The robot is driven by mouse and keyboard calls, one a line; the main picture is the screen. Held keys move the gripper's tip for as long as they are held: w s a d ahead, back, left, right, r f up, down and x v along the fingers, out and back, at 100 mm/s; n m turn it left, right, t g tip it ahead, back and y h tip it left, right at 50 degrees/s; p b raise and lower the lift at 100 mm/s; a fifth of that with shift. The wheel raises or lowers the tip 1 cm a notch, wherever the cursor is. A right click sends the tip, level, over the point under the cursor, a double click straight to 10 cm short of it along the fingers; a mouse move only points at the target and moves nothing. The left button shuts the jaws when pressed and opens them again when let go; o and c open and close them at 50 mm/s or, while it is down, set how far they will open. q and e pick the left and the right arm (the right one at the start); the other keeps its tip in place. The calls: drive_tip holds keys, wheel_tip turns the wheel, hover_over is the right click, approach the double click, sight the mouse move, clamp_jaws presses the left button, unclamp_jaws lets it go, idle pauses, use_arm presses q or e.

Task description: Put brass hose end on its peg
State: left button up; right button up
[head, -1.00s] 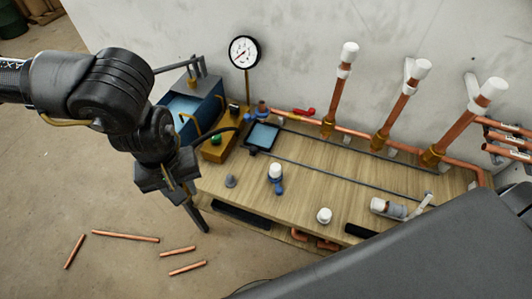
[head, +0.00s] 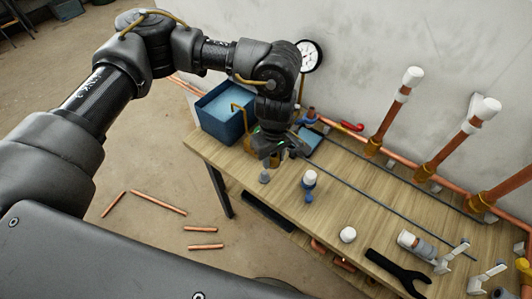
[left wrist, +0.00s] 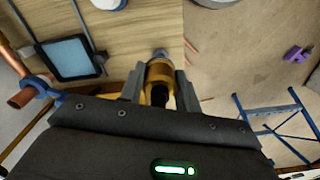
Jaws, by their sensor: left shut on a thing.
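My left gripper (head: 272,158) is over the near left part of the bench, pointing down. In the left wrist view its two grey fingers (left wrist: 160,92) are shut on the brass hose end (left wrist: 160,72), one on each side. A black hose part shows behind the brass. A small grey peg (head: 265,177) stands on the bench just under the gripper in the head view. Its grey top also shows in the left wrist view (left wrist: 160,53), just beyond the brass end. I cannot tell whether the two touch. My right gripper is not in view.
A blue water box (head: 222,112) and a dark-framed tablet-like pad (left wrist: 68,58) are close to my left gripper. A white-capped fitting (head: 310,179) stands to its right. Copper risers (head: 392,120) line the wall. Copper pipes (head: 158,203) lie on the floor.

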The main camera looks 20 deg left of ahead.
sight(264, 172)
use_arm(q)
drive_tip(key=a+f+n, duration=0.1)
drive_tip(key=w+a+f+n, duration=0.1)
drive_tip(key=a+f+n, duration=0.1)
drive_tip(key=shift+w+a+n, duration=0.15)
drive_tip(key=shift+w+n, duration=0.1)
drive_tip(key=shift+n, duration=0.05)
drive_tip(key=shift+f, duration=0.1)
drive_tip(key=shift+f, duration=0.15)
drive_tip(key=shift+f+b, duration=1.2)
drive_tip(key=shift+f, duration=0.75)
drive_tip(key=shift+f+b, duration=1.1)
drive_tip(key=shift+b, duration=0.05)
drive_tip(key=shift+f+b, duration=0.95)
drive_tip(key=shift+b, duration=0.05)
drive_tip(key=o, duration=0.9)
